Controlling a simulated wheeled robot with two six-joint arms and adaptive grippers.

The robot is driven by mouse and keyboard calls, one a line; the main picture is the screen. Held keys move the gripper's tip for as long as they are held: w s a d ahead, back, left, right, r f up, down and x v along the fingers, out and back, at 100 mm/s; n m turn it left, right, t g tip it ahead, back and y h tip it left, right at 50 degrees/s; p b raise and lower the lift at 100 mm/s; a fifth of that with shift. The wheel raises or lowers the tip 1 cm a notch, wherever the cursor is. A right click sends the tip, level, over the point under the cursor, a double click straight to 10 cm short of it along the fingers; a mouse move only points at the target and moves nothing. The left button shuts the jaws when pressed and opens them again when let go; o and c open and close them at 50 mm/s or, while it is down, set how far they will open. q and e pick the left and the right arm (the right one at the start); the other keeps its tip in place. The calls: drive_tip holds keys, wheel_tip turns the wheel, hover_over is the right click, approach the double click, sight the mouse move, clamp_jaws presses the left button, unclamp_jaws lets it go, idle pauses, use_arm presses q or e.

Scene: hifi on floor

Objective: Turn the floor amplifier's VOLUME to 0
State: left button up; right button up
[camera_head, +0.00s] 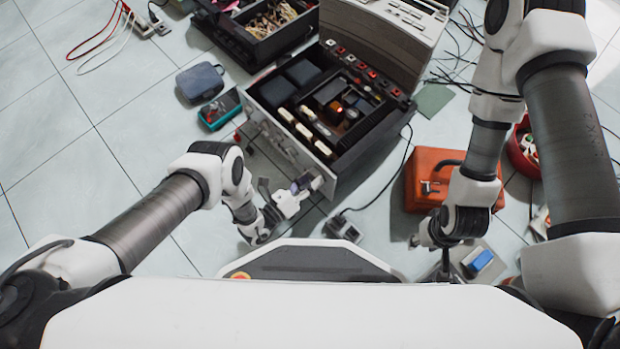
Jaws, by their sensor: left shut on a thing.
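The floor amplifier (374,142) lies on the tiled floor in the head view, its top open, showing parts inside and a small orange glow. Its silver front panel (284,148) faces down-left, towards my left arm. My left gripper (304,184) is at the lower right end of that panel, shut on what seems to be the VOLUME knob. The fingers hide the knob, so its pointer and setting cannot be read. My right gripper (446,264) hangs low, well right of the amplifier and apart from it; its fingers are too hidden to judge.
An orange toolbox (428,168) stands beside my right forearm. A blue-topped block (480,260) lies near my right gripper. A dark blue case (200,82) and a teal meter (219,109) lie left of the amplifier. Cables cross the floor. The left floor is mostly clear.

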use_arm(q)
drive_tip(key=shift+w+n, duration=0.15)
drive_tip(key=shift+n, duration=1.25)
drive_tip(key=o, duration=1.2)
drive_tip(key=shift+c, duration=0.2)
drive_tip(key=v, duration=1.2)
